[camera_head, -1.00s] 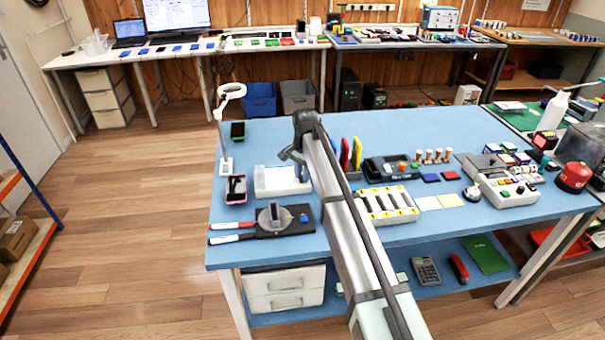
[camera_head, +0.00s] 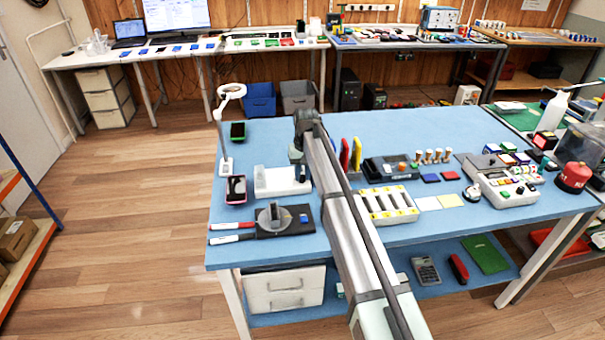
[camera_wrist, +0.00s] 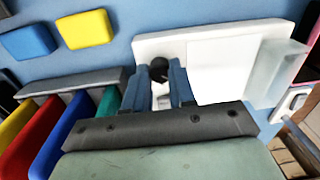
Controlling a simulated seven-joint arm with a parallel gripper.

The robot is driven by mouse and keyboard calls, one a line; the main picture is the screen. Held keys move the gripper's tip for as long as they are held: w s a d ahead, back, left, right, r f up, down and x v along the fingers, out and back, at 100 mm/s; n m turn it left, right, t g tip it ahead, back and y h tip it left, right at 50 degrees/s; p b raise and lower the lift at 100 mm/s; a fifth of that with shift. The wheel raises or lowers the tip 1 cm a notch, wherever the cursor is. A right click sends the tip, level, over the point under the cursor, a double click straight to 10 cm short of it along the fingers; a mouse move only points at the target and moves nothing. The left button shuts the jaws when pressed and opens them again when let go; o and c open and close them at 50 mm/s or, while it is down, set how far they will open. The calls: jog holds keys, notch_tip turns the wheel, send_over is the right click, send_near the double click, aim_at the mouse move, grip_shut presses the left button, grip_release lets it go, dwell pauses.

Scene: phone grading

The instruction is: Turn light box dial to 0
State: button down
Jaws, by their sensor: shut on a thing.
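The light box (camera_head: 273,183) is a low white box on the blue table, left of my arm. Its white face fills the upper right of the wrist view (camera_wrist: 215,62). The small dark dial (camera_wrist: 158,68) sits at the left part of that face. My gripper (camera_wrist: 160,85) has its two blue-grey fingers on either side of the dial and is shut on it. The fingers hide part of the dial, and no scale mark or pointer is readable. In the head view my arm hides most of the gripper.
A pink-edged phone (camera_head: 236,188) lies left of the light box. A black mat with a round grey piece (camera_head: 272,215) lies in front. Upright red (camera_head: 345,154) and yellow (camera_head: 357,154) pieces stand close right of my arm. A ring lamp (camera_head: 231,91) rises at the left table edge.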

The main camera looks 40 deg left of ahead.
jog(key=shift+n, duration=0.5)
jog(key=c, duration=0.9)
grip_release()
jog(key=shift+c, duration=0.2)
notch_tip(320, 180, up, 14)
jog(key=shift+w+d, duration=0.2)
jog(key=shift+w, duration=0.1)
jog(key=shift+f, duration=0.1)
